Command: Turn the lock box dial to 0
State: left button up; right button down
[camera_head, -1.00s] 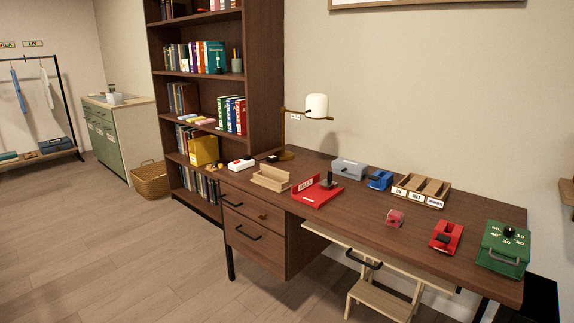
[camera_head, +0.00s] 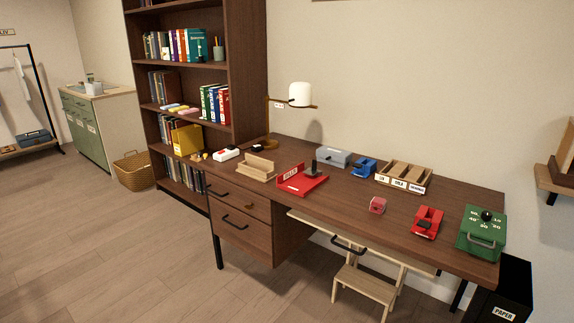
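The green lock box (camera_head: 481,232) sits at the right end of the brown desk (camera_head: 340,206). It has a black round dial knob (camera_head: 486,216) on its upper face, with white numbers around it; 50, 10, 40, 20 and 30 can be made out in part. The 0 mark and the dial's pointer are too small to read. A handle shows on the box's front. Neither of my grippers is in view.
A red tape dispenser (camera_head: 427,222) stands just left of the lock box. A black bin labelled PAPER (camera_head: 504,292) is on the floor below the desk's right end. A wooden step stool (camera_head: 365,290) stands under the desk. Open floor lies in front at left.

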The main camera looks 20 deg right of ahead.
aim_at(486, 215)
jog(key=z, duration=2.05)
jog(key=u, duration=0.4)
jog(key=i+l+u, duration=0.15)
jog(key=l+u, duration=0.15)
jog(key=u, duration=0.15)
jog(key=i+l+u, duration=0.1)
jog(key=l+u, duration=0.25)
jog(key=u, duration=0.15)
jog(key=l+u, duration=0.25)
jog(key=l, duration=0.7)
jog(key=i, duration=0.05)
